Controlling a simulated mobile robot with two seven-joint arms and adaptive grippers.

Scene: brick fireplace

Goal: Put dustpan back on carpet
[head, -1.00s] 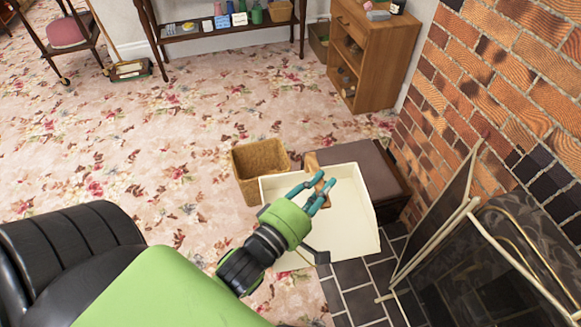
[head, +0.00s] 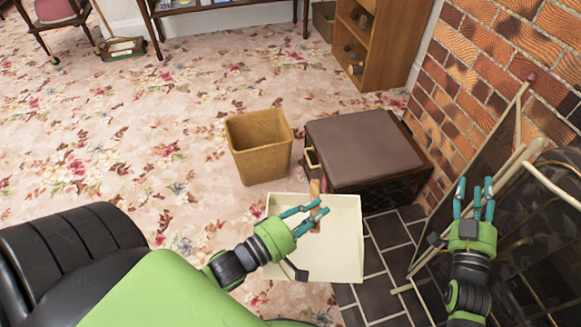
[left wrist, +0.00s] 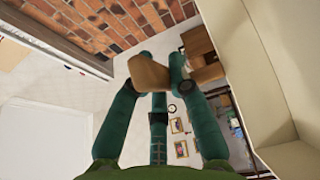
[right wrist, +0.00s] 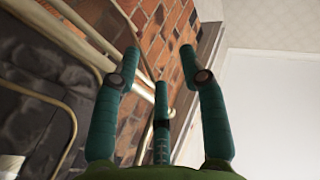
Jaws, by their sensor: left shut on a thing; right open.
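The dustpan (head: 335,250) is a cream, tray-like pan with a wooden handle (head: 315,190). My left gripper (head: 316,212) is shut on that handle. In the left wrist view, the handle (left wrist: 148,74) sits between the fingers (left wrist: 160,70), and part of the cream pan (left wrist: 262,50) fills the right side. In the head view the pan appears over the edge between the floral carpet (head: 190,160) and the dark tiles; its height is hard to tell. My right gripper (head: 474,190) is open and empty near the fire screen; its spread fingers also show in the right wrist view (right wrist: 158,65).
A wicker basket (head: 258,150) stands on the carpet beside a brown-topped box (head: 365,148). Dark hearth tiles (head: 375,265) and a fire screen (head: 480,150) lie right, before the brick wall (head: 490,60). Carpet left of the basket is clear.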

